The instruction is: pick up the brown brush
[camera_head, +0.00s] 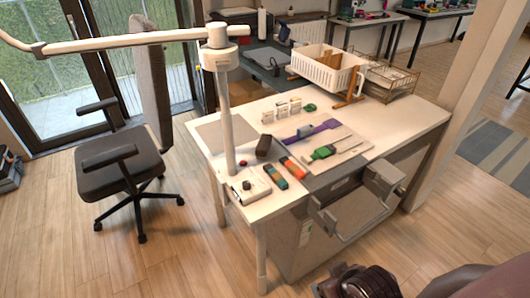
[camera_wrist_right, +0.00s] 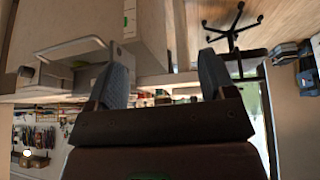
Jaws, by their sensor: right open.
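A dark brown block-like item (camera_head: 263,146), which looks like the brown brush, sits on the white table (camera_head: 222,134), near the foot of the pale post. My right gripper shows in the right wrist view (camera_wrist_right: 162,78), with its two grey fingers wide apart and nothing between them. It is away from the brush, which I cannot make out in the wrist view. A dark brown part of my own arm (camera_head: 360,284) shows at the bottom of the head view. My left gripper is not in view.
A pale post with a long horizontal arm (camera_head: 224,110) rises beside the brush. Orange and green-ended tools (camera_head: 293,167), a purple tool (camera_head: 315,129) and small boxes (camera_head: 281,112) lie nearby. A white basket (camera_head: 328,68) stands at the back. A metal bracket (camera_head: 365,205) juts from the front.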

